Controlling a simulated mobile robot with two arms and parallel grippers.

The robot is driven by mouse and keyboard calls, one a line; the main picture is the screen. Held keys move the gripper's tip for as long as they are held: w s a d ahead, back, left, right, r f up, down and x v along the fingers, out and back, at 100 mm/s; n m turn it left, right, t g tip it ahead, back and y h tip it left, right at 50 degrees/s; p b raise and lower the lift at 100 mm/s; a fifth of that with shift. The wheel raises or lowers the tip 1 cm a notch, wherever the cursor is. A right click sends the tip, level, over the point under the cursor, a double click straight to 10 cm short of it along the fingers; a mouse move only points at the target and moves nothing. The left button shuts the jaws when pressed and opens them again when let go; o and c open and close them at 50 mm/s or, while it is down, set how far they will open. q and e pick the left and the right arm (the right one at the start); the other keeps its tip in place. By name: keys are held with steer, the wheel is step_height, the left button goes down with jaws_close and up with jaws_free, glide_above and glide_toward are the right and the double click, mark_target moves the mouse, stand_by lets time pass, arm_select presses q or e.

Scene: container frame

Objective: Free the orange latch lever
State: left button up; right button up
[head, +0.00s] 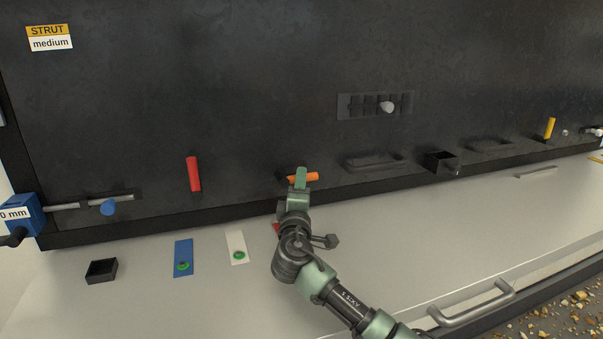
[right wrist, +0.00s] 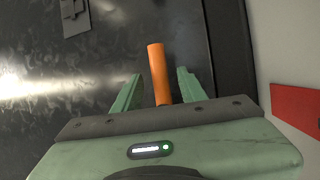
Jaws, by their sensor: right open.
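The orange latch lever (head: 312,176) is on the lower part of the dark panel, lying nearly level in the head view. My right gripper (head: 300,178) is in front of it and hides part of it. In the right wrist view, the lever (right wrist: 157,62) stands between the two fingers of my open right gripper (right wrist: 160,80), with a gap on each side. It reaches past the fingertips, and its lower end is hidden behind the gripper body. My left gripper is not in view.
A red lever (head: 193,174) stands upright to the left, and a yellow lever (head: 550,128) is far right. Blue (head: 182,250) and white (head: 235,240) cards and a small black box (head: 101,271) lie on the pale shelf (head: 420,240), which is largely clear at right.

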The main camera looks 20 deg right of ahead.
steer(key=shift+p+x, duration=0.3)
steer(key=shift+x, duration=1.15)
jaws_close()
stand_by(0.3)
